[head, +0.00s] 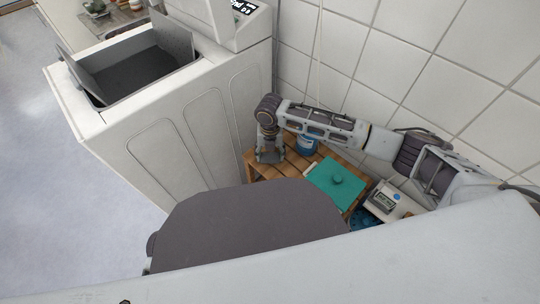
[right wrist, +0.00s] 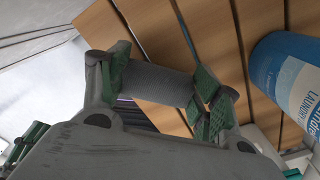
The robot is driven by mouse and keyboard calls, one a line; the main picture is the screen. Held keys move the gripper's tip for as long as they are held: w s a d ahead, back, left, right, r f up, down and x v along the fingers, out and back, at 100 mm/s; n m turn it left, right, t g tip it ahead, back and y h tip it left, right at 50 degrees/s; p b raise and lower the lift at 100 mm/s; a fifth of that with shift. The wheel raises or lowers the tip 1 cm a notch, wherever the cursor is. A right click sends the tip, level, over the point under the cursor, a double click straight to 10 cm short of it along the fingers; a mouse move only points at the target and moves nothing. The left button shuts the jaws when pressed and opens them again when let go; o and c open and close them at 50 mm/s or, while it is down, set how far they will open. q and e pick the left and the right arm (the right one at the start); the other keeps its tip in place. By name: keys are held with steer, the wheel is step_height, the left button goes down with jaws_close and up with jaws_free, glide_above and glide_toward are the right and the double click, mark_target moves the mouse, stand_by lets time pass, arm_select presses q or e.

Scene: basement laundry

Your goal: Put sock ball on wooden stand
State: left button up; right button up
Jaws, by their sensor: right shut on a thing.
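My right gripper (head: 270,156) points down over the left end of the wooden stand (head: 262,173), close to the washer's side. In the right wrist view, its green-padded fingers (right wrist: 157,86) are shut on a grey ribbed sock ball (right wrist: 153,82). The stand's wooden slats (right wrist: 218,40) show behind the sock ball. I cannot tell whether the sock ball touches them. In the head view the sock ball cannot be made out at the gripper. My left gripper is not in view.
A blue and white laundry bottle (head: 307,146) stands close right of the gripper; it also shows in the right wrist view (right wrist: 290,75). A teal lidded thing (head: 337,184) and a grey device (head: 388,200) are farther right. A white washer (head: 165,125) with its lid open borders the left; tiled wall behind.

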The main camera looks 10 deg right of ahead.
mark_target(270, 152)
steer(key=shift+f, duration=0.55)
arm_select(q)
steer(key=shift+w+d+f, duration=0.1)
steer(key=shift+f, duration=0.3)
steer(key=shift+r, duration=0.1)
arm_select(e)
steer(key=o, duration=1)
steer(key=shift+f, duration=0.1)
steer(key=shift+r, duration=0.6)
arm_select(q)
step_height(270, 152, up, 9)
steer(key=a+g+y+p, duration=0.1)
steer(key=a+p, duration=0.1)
steer(key=p, duration=0.2)
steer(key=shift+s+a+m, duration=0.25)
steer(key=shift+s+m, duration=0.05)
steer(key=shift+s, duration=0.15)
arm_select(e)
step_height(270, 152, up, 11)
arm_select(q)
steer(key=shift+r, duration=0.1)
